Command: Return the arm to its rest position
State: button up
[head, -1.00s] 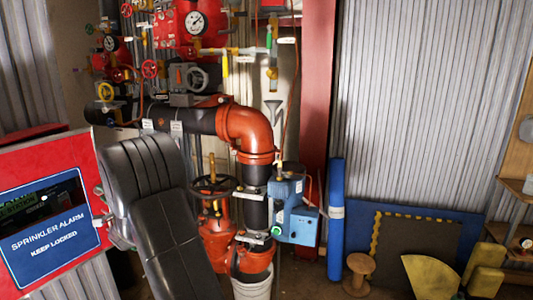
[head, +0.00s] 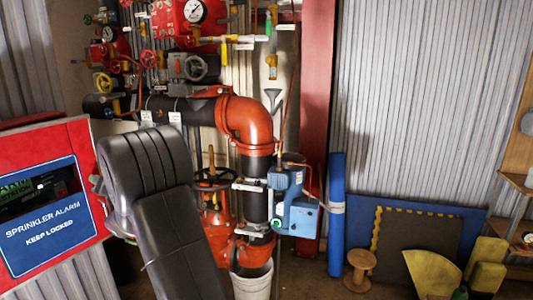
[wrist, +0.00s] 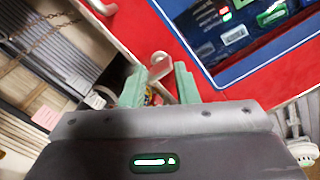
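My arm, with dark padded links, rises in the lower left of the head view and bends in front of the pipes. My gripper (wrist: 159,88) shows in the wrist view as two pale green fingers, spread apart with a gap between them. A small whitish round fitting (wrist: 159,62) shows beyond the gap; I see nothing clearly held. The red sprinkler alarm panel (head: 82,150) stands left of the arm, and its red face (wrist: 150,20) lies close beyond the fingers in the wrist view. In the head view the fingers are not clearly seen, mostly hidden by the arm.
A white bucket (head: 252,282) is below. A blue roll (head: 337,215), a wooden spool (head: 359,268) and yellow pieces (head: 432,272) stand farther right.

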jog(key=shift+n+b, duration=1.9)
jog(key=shift+n, duration=1.4)
